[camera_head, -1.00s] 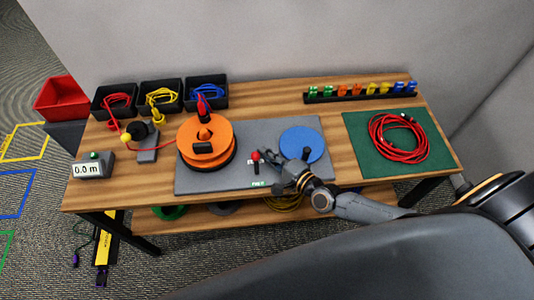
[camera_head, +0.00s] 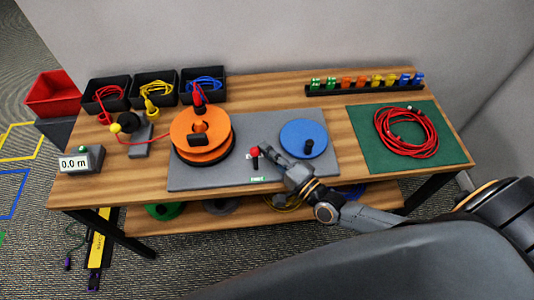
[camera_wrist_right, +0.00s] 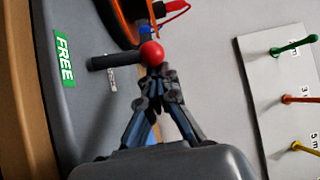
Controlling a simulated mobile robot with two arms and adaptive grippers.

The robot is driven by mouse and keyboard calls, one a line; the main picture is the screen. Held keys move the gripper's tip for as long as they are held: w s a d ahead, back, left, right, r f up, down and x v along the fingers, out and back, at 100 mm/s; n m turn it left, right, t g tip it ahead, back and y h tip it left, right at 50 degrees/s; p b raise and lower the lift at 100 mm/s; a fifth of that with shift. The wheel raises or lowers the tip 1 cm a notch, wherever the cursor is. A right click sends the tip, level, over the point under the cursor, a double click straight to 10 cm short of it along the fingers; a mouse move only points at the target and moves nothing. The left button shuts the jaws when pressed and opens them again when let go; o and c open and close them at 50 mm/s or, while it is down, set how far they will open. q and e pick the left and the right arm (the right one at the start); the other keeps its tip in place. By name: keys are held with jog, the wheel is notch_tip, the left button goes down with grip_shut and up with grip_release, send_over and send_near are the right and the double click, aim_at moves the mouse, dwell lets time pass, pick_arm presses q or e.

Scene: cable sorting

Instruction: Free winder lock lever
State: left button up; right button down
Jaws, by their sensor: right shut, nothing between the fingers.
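The lock lever has a red ball knob (camera_head: 254,153) and a short black part below it, on the grey winder base (camera_head: 240,131) between the orange reel (camera_head: 202,125) and the blue disc (camera_head: 304,138). A green FREE label (camera_wrist_right: 64,60) lies near the lever, on the front edge side. In the right wrist view the red knob (camera_wrist_right: 152,53) is just beyond my fingertips; I cannot tell whether they touch. My right gripper (camera_head: 265,149) is shut and empty, close to the knob's right side. My left gripper is not in view.
A meter box reading 0.0 m (camera_head: 81,160) stands at the left. Black bins (camera_head: 203,88) with cables line the back left. A rack of coloured pegs (camera_head: 365,87) stands at the back right. A red cable coil (camera_head: 405,133) lies on a green mat (camera_head: 440,156).

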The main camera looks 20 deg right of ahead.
jog(key=n+b, duration=0.1)
jog(key=s+n+t+y+b, duration=0.1)
jog(key=b, duration=0.1)
jog(key=s+t+b, duration=0.1)
jog(key=b, duration=0.1)
jog(key=shift+a+f+n+y, duration=0.3)
jog(key=shift+a+n+y, duration=0.05)
jog(key=shift+n+y, duration=0.05)
jog(key=shift+s+r+n+t+y+b, duration=0.1)
jog(key=shift+s+n+t+y+b, duration=0.2)
jog(key=shift+t+b, duration=0.1)
jog(key=shift+s+a, duration=0.1)
jog(key=shift+s, duration=0.05)
jog(key=shift+s+a+r, duration=0.1)
jog(key=shift+s+r, duration=0.05)
jog(key=shift+s, duration=0.15)
jog(key=shift+s+d+f, duration=0.2)
jog(key=shift+s+f, duration=0.05)
jog(key=shift+s, duration=0.1)
jog(key=v, duration=1.1)
jog(key=shift+s+r, duration=0.15)
